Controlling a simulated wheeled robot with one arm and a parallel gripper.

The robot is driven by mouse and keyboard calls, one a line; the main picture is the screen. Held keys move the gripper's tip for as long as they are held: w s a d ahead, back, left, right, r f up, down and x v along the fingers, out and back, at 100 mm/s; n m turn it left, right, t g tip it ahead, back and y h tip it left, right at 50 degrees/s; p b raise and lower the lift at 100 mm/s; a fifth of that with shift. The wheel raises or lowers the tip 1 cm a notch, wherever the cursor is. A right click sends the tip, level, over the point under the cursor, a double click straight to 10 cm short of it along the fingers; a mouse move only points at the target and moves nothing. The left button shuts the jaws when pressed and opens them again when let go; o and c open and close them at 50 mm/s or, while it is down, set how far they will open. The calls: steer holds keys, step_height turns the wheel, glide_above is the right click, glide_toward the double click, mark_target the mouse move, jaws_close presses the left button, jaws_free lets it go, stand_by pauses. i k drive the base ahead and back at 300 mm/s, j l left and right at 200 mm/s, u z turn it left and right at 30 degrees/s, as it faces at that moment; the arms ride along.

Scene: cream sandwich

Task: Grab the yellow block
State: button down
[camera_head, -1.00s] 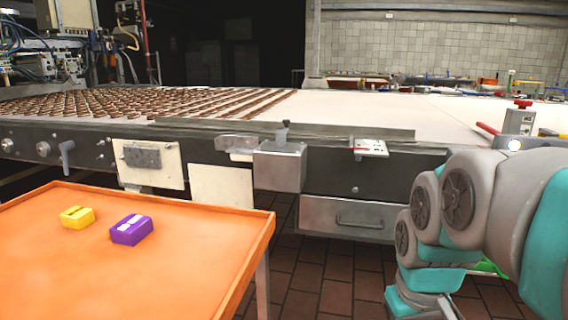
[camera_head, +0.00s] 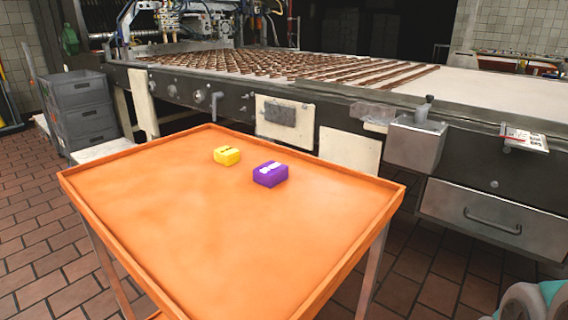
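The yellow block (camera_head: 227,155) lies on the orange tray table (camera_head: 130,205), toward its far side. My gripper is not in view. Only a grey and teal piece of my arm shows at the bottom right corner, well apart from the table.
The orange table has a raised rim and a wide bare surface. A conveyor (camera_head: 480,98) with rows of brown cookies runs behind it, with a metal box (camera_head: 415,145) and a drawer (camera_head: 478,215) on its front. Grey crates (camera_head: 82,110) stand at the left. Brick floor is open at left and right.

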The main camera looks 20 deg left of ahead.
mark_target(226, 155)
steer(key=u, duration=1.3)
